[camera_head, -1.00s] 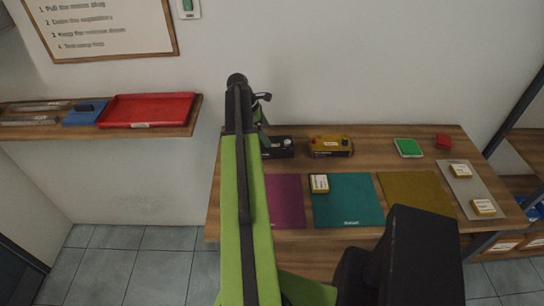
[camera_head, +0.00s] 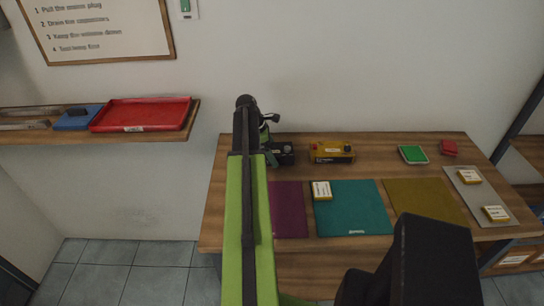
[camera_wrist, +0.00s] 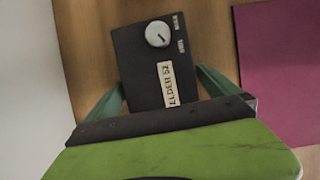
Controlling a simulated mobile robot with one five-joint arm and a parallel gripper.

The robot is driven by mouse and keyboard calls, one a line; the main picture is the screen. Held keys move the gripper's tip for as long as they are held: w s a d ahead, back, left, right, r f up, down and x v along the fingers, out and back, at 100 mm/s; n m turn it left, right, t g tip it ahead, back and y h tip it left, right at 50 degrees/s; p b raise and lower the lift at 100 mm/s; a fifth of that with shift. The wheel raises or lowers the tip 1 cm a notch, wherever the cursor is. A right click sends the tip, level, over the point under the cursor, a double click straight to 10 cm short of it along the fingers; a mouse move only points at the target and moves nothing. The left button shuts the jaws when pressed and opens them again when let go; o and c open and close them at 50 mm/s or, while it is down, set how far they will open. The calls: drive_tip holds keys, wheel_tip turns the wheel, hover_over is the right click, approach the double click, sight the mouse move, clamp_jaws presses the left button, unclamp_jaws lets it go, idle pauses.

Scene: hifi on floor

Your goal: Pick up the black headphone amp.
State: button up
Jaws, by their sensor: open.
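The black headphone amp (camera_wrist: 140,65) lies on the wooden table in the wrist view, with a silver knob and a label reading about "ELDER 52". In the head view the black amp (camera_head: 285,158) shows at the back left of the table, partly hidden by my arm. My gripper (camera_wrist: 160,98) is open in the wrist view, with one green finger at each side of the amp's near end. The amp stands between the fingers; I cannot tell whether either touches it. In the head view the gripper (camera_head: 268,152) is mostly hidden behind my arm.
A gold box (camera_head: 331,152) stands right of the amp. Purple (camera_head: 290,212), teal (camera_head: 352,215) and olive (camera_head: 422,200) mats lie in front. A green item (camera_head: 413,154) and a red item (camera_head: 449,147) lie further right. The wall is close behind the table.

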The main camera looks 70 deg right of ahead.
sight(276, 149)
drive_tip(key=shift+f+b, duration=0.3)
drive_tip(key=shift+c, duration=0.3)
drive_tip(key=c, duration=1.8)
drive_tip(key=shift+c, duration=0.2)
drive_tip(key=shift+r, duration=0.15)
drive_tip(key=shift+r+p, duration=0.55)
drive_tip(key=shift+p, duration=0.2)
wheel_tip(276, 149, up, 4)
drive_tip(key=p, duration=0.3)
drive_tip(key=shift+f, duration=0.2)
drive_tip(key=shift+s+a+r+p, duration=0.6)
drive_tip(key=shift+s+r+p, duration=0.55)
drive_tip(key=shift+s, duration=0.7)
drive_tip(key=shift+s+a+r+p, duration=0.55)
drive_tip(key=shift+s+r+p, duration=0.55)
drive_tip(key=shift+s, duration=0.75)
drive_tip(key=shift+s+a+r+p, duration=0.6)
drive_tip(key=shift+s+r+p, duration=0.55)
drive_tip(key=shift+s, duration=0.7)
